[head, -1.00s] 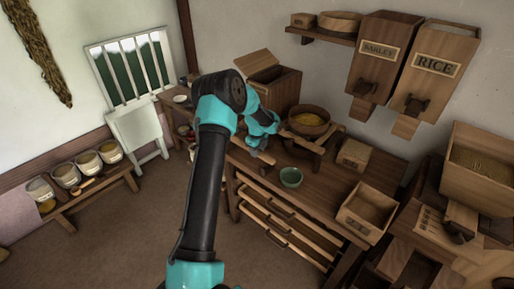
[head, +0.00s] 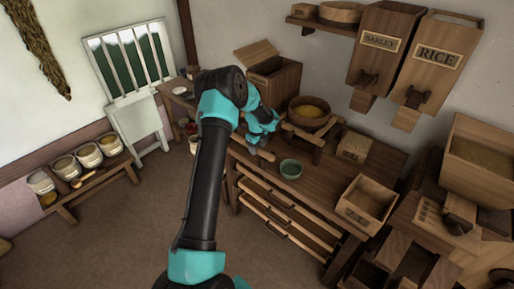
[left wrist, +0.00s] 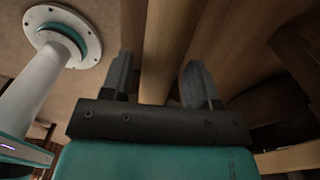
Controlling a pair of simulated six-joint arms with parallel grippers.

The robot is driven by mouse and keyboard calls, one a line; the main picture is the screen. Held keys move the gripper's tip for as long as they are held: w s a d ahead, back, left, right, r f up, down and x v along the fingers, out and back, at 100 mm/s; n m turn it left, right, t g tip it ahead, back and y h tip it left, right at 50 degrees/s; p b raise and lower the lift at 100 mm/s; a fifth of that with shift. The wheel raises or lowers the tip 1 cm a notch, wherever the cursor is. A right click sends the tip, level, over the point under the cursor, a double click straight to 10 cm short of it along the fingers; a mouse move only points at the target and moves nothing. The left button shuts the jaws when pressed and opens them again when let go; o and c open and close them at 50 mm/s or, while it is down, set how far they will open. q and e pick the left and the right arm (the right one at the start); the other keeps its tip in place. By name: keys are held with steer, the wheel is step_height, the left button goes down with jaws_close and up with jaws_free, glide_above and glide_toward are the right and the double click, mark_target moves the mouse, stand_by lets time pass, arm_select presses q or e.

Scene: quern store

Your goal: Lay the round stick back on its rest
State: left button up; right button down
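My left gripper (head: 262,146) is at the left part of the wooden workbench (head: 325,212), left of the green bowl (head: 291,169). In the left wrist view my left gripper (left wrist: 159,82) has its two grey fingers apart. A long light-brown wooden bar (left wrist: 168,45), which may be the round stick, runs between the fingers. A narrow gap shows between it and the left finger; I cannot tell whether it touches the right one. Its lower end is hidden behind the gripper body. I cannot make out the stick's rest for certain. My right gripper is in neither view.
A lidded box (head: 273,79) stands behind my gripper. An open tray (head: 366,203) and a small box (head: 355,146) stand at right. Floor at left front is clear.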

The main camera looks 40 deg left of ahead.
arm_select(q)
steer(key=shift+o, duration=0.6)
step_height(320, 180, up, 17)
steer(key=shift+r, duration=0.2)
stand_by(0.6)
